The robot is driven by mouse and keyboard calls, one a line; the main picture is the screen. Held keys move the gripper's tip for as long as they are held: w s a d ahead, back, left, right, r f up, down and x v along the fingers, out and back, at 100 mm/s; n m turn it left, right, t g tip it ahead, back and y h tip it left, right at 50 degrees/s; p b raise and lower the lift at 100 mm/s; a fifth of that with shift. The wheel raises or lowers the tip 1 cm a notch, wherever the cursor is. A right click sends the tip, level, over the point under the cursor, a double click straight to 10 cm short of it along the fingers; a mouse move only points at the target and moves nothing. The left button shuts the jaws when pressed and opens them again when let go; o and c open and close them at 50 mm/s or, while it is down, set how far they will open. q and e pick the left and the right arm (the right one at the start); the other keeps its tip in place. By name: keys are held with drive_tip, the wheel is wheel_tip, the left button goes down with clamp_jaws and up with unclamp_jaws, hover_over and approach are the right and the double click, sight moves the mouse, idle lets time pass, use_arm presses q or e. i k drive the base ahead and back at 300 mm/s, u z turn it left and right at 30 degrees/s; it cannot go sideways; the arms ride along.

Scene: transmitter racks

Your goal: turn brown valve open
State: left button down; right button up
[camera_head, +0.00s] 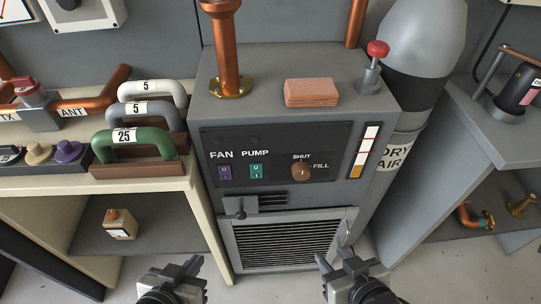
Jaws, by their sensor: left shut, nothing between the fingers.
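The brown valve (301,173) is a round knob on the black front panel of the grey cabinet. Its small light mark looks upright, toward the SHUT label above it; the FILL label is to its right. My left gripper (194,264) is low in the picture, left of the cabinet's grille, shut and empty. My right gripper (334,261) is low at the grille's right side, apart from the valve; its finger gap is not clear. Neither gripper touches the valve.
A purple FAN switch (225,173) and a teal PUMP switch (256,171) sit left of the valve. A copper pipe (226,50), a pinkish block (311,92) and a red-knobbed fitting (376,50) stand on top. A grey cylinder (422,40) stands right. Numbered handles (140,137) are left.

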sight(301, 171)
drive_tip(key=z, duration=1)
drive_tip(key=k, duration=0.65)
drive_tip(key=u, duration=1.5)
